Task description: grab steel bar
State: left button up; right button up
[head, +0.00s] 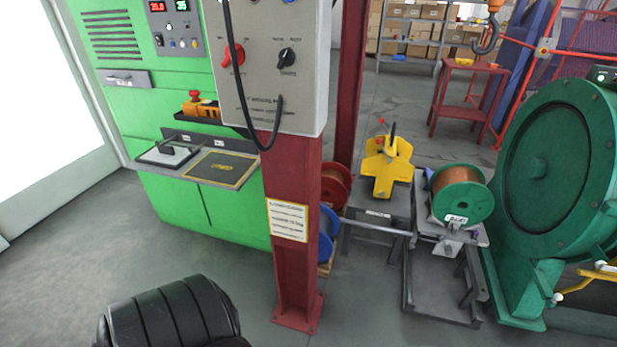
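A thin grey steel bar (376,227) shows right of the red column, low at the front of a dark metal stand (378,208). It runs nearly level, with its right end close to a second stand that carries a copper-wire spool. I cannot tell whether the bar is loose or what it rests on. Neither of my grippers is in view.
The red column (293,270) stands in front, with a grey control box (268,75) on it. A green cabinet (200,195) is left. A yellow tool (388,168), a copper spool (461,195) and a large green machine (555,180) are right.

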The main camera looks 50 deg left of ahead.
aim_at(344, 221)
jog(key=i+j+u, duration=0.1)
jog(key=i+u, duration=0.65)
jog(key=i+l+u, duration=0.1)
jog(key=i+u, duration=0.25)
jog(key=i, duration=0.05)
